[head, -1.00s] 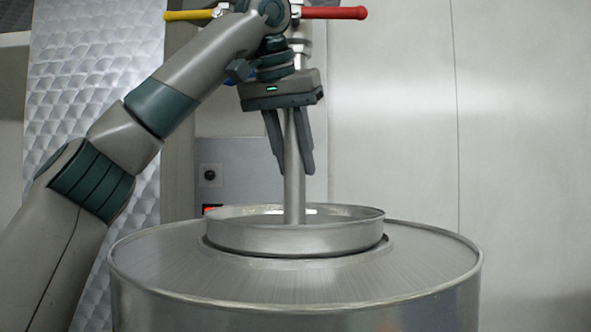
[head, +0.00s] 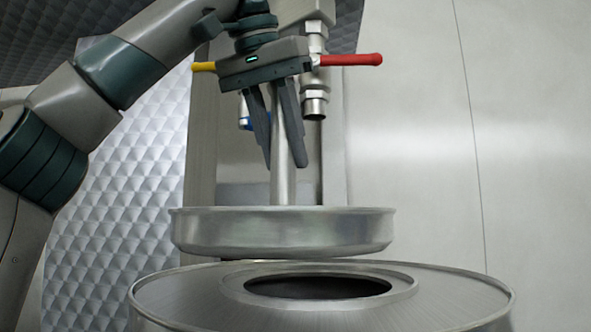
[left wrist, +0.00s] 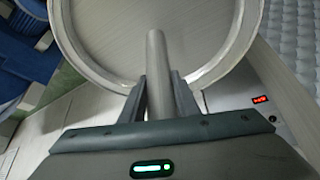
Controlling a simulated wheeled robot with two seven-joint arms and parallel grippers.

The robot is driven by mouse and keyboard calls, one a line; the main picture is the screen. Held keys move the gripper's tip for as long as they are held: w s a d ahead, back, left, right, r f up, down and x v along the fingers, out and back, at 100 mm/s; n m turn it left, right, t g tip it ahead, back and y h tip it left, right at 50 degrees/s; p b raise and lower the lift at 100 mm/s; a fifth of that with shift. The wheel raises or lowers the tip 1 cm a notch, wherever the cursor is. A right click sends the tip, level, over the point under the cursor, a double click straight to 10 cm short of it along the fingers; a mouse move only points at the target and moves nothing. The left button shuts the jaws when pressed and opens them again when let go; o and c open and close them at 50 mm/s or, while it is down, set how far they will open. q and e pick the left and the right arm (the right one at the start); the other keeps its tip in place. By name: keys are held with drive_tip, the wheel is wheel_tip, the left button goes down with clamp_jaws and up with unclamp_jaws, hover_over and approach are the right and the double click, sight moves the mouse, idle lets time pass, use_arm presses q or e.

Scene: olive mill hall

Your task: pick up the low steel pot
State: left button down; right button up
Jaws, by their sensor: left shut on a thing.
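The low steel pot (head: 283,235) is a shallow, wide round dish with a raised rim, held roughly level in the head view. An upright steel rod (head: 281,185) rises from it. My left gripper (head: 283,160) is above the pot, shut on this rod with a finger on either side. The pot hangs clear above the steel drum, apart from its top. In the left wrist view my left gripper (left wrist: 157,85) is around the rod, and the pot's pale inside (left wrist: 205,35) and rim show beyond it. My right gripper is in neither view.
Below the pot is a steel drum (head: 180,295) with a dark round opening (head: 318,287) in its top. Behind stand pipework with a red lever (head: 350,60) and a yellow lever (head: 203,66), and a quilted metal wall (head: 115,170). The right side is plain wall.

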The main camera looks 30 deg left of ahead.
use_arm(q)
drive_tip(key=shift+s+d+r, duration=0.1)
drive_tip(key=shift+s+r, duration=0.2)
drive_tip(key=shift+s, duration=0.25)
drive_tip(key=shift+s+r, duration=0.3)
drive_tip(key=shift+s, duration=0.25)
